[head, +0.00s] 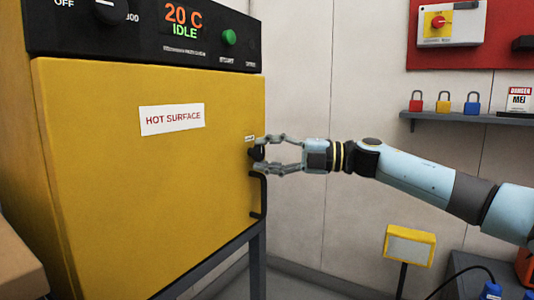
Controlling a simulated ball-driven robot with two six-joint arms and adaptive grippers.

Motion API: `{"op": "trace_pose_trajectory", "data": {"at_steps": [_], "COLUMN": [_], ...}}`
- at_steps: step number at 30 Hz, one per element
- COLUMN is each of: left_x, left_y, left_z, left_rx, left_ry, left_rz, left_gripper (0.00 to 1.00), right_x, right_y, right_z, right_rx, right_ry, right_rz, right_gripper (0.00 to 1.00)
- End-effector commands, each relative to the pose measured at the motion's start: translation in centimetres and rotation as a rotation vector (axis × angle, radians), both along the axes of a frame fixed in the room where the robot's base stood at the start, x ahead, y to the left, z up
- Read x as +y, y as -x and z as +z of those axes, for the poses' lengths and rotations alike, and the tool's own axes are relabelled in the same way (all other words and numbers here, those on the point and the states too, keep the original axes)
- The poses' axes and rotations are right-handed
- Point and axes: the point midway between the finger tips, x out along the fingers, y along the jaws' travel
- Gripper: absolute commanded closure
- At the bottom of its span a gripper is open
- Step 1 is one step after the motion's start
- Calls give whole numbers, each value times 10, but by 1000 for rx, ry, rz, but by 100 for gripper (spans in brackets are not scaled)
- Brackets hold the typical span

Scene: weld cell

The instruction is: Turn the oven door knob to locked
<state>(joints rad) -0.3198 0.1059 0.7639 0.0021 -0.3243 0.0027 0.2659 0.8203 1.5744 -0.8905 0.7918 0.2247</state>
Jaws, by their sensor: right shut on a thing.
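The yellow oven door (150,200) fills the left of the head view, closed, with a "HOT SURFACE" label (172,119). The small black door knob (256,153) is at the door's right edge, just above a black handle (262,195). My right gripper (262,153) reaches in from the right and is shut on the knob, one finger above and one below. The fingers partly cover the knob, and its turn position is too small to read. My left gripper is not in view.
The black control panel (140,30) shows 20 C and IDLE, with a green button (229,37). A shelf (460,117) holds red, yellow and blue padlocks. A red board (480,50) carries a rotary switch. A yellow-framed sign (409,245) stands low at right.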

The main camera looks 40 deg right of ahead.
Motion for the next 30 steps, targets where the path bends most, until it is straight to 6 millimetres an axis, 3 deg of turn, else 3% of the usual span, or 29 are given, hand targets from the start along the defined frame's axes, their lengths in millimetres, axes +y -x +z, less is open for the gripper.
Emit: {"op": "trace_pose_trajectory", "data": {"at_steps": [17, 18, 21, 23, 30], "left_x": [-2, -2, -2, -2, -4], "left_y": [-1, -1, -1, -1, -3], "left_z": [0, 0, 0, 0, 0], "left_rx": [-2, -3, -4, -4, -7], "left_ry": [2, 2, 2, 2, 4], "left_rz": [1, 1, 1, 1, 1], "left_gripper": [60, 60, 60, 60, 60], "right_x": [1, 1, 1, 1, 0], "right_y": [1, 1, 1, 1, 1], "right_z": [-2, -2, -1, -1, -1], "right_rx": [-12, -12, -12, -13, -13], "right_ry": [35, 35, 35, 34, 34], "right_rz": [3, 3, 2, 2, 1], "right_gripper": [96, 63, 50, 43, 43]}}
